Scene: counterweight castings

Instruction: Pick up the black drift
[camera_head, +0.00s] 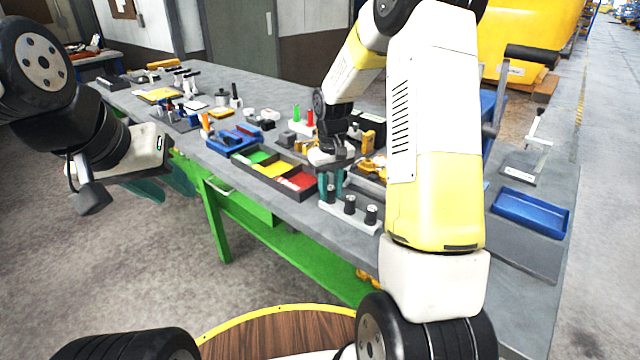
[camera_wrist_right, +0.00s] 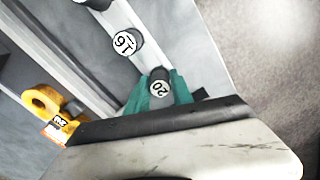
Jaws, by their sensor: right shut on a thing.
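A pale rack (camera_head: 350,218) near the table's front edge carries a row of black drifts with white round end faces. My right gripper (camera_head: 331,184) has its teal fingers shut around the black drift (camera_wrist_right: 160,84) marked 20, at one end of the row. The drift marked 16 (camera_wrist_right: 126,43) stands beside it, and another shows partly at the top edge of the right wrist view. Whether the held drift is still seated in the rack is hidden. My left gripper (camera_head: 165,186) hangs in front of the table at the left, its teal fingers apart and empty.
A divided tray (camera_head: 294,185) with green, yellow and red compartments lies left of the rack. A blue tray (camera_head: 531,211) lies at the right on the table. Yellow parts (camera_head: 374,167) stand behind the rack. The table's far left is crowded with tools.

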